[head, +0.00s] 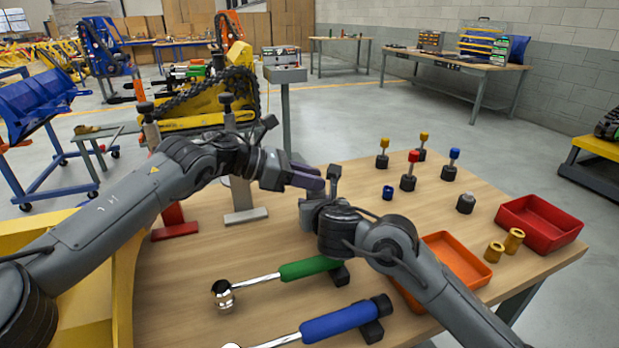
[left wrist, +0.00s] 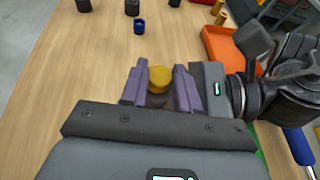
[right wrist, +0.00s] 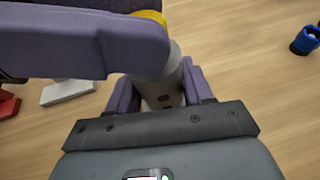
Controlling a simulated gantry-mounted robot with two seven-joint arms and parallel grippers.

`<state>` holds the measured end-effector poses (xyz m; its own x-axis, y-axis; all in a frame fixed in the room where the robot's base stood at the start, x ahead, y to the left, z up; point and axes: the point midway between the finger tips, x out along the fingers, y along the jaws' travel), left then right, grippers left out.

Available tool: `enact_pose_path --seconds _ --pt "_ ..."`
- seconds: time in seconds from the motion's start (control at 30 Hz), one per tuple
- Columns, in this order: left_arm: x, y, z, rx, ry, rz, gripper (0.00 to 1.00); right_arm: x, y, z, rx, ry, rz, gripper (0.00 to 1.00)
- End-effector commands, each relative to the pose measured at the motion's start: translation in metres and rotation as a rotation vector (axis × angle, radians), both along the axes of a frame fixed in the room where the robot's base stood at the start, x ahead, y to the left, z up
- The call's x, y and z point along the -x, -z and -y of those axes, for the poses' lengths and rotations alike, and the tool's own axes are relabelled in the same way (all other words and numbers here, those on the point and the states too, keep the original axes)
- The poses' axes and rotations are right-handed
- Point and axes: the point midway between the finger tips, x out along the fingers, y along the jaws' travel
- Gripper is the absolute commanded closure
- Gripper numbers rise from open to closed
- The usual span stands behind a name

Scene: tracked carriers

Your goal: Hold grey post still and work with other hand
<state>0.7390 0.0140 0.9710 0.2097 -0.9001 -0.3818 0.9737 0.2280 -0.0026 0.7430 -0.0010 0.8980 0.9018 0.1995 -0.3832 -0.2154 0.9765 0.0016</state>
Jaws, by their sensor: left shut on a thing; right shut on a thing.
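A grey post (right wrist: 160,88) stands between the purple fingers of my right gripper (right wrist: 160,80), which is shut on it. A yellow piece (left wrist: 160,79) sits at the post's top; its edge also shows in the right wrist view (right wrist: 152,16). My left gripper (left wrist: 160,90) is shut on this yellow piece. In the head view, my left gripper (head: 306,178) reaches in from the left, and my right arm's wrist hides most of the post. The post's foot is hidden.
To the left stand one upright on a red base (head: 174,231) and one on a light grey base (head: 246,216). Green (head: 308,268) and blue (head: 340,321) handled wrenches lie in front. Orange (head: 460,262) and red (head: 541,219) trays and several coloured-top pieces are at right.

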Motion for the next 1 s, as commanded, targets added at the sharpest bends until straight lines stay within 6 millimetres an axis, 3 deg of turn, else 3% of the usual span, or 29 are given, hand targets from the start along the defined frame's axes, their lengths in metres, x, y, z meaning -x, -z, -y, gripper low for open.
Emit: enact_pose_path --seconds 0.73,0.77,0.9,1.0 --pt "-0.0008 -0.0005 -0.0013 -0.003 0.082 0.004 1.0 0.0013 0.0003 -0.0025 0.002 -0.006 0.0 1.0" --pt "-0.0008 -0.0005 -0.0012 -0.003 0.083 0.004 0.65 0.0013 0.0003 -0.0025 0.002 -0.006 0.0 1.0" --pt "-0.0007 -0.0005 -0.0012 -0.003 0.083 0.004 0.44 0.0012 0.0003 -0.0022 0.001 -0.006 0.0 1.0" --pt "-0.0007 -0.0005 -0.0012 -0.003 0.083 0.003 0.43 0.0011 0.0002 -0.0021 0.0 -0.004 0.0 1.0"
